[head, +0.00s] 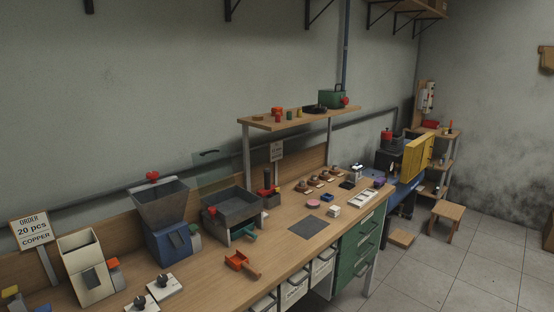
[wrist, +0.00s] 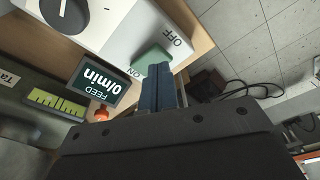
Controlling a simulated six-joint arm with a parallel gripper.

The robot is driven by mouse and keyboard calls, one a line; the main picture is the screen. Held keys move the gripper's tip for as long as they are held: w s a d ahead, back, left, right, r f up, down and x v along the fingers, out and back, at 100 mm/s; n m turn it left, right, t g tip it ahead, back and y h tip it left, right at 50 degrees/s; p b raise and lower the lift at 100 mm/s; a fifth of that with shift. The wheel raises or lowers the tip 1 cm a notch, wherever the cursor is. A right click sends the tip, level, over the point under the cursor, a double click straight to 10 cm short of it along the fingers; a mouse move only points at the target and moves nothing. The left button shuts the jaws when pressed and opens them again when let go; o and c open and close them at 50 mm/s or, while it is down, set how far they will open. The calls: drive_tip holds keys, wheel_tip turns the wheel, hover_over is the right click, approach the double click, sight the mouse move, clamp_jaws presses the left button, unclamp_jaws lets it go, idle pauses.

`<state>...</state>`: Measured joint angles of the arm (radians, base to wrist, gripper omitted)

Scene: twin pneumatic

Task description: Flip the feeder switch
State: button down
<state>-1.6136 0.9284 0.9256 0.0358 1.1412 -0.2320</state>
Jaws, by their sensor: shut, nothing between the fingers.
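In the wrist view, a green switch (wrist: 152,58) sits on the edge of a white panel (wrist: 115,35), between the printed words OFF and ON. A dark display (wrist: 103,81) beside it reads FEED 0/min. My gripper (wrist: 160,80) is shut and empty, with its blue-grey fingertips right up against the green switch in the picture. I cannot tell whether they touch it. The fingers hide the lower part of the switch area. I cannot make out the switch or my gripper in the head view.
A dark round knob (wrist: 64,14) is on the same panel. A green bar-graph display (wrist: 57,103) and a small orange-red part (wrist: 101,114) are close by. Dark cables lie on the floor at right. The head view shows a long wooden bench (head: 290,240) with hoppers and trays.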

drive_tip(key=shift+f, duration=0.9)
idle(0.3)
drive_tip(key=shift+r, duration=3.5)
wheel_tip(320, 180, down, 7)
drive_tip(key=shift+r, duration=0.1)
drive_tip(key=shift+r, duration=0.1)
